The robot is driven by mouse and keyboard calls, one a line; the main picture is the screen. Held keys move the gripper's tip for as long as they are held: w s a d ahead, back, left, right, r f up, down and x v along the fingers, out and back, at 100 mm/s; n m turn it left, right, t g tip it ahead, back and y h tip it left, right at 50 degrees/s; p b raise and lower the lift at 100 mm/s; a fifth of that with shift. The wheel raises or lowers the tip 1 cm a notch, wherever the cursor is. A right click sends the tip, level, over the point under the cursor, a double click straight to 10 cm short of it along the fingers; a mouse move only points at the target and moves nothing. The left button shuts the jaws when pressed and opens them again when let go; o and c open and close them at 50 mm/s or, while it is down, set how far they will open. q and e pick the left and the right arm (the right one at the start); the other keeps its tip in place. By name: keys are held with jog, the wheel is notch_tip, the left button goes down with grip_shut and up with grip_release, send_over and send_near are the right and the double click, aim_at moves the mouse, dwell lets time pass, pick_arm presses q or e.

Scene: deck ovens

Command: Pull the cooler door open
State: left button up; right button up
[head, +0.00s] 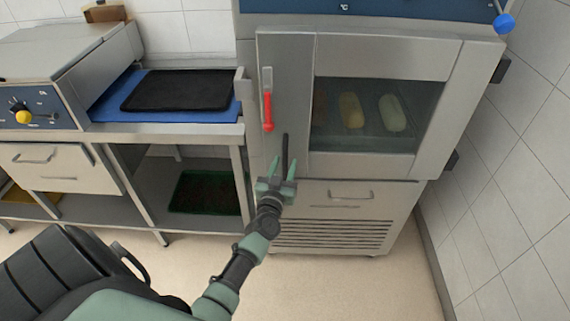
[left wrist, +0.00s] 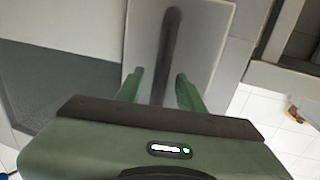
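The cooler door (head: 383,169) is a steel panel with a dark glass window, and it looks shut. Pale loaves show behind the glass. Its handle (head: 285,146) is a dark upright bar low on the door's left side; it also shows in the left wrist view (left wrist: 169,42). My left gripper (head: 282,170) is open at the handle's lower part. In the left wrist view, its green fingers (left wrist: 159,88) stand on either side of the bar, with gaps visible. My right gripper is out of view.
A red-tipped lever (head: 268,108) is on the door's left edge, above the handle. A black tray on a blue mat (head: 108,109) lies on the counter to the left. A tiled wall (head: 525,150) stands close on the right. The floor in front is clear.

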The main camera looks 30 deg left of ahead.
pick_arm(q)
jog(key=shift+w+a, duration=0.1)
jog(key=shift+w, duration=0.2)
grip_shut()
dwell(1.3)
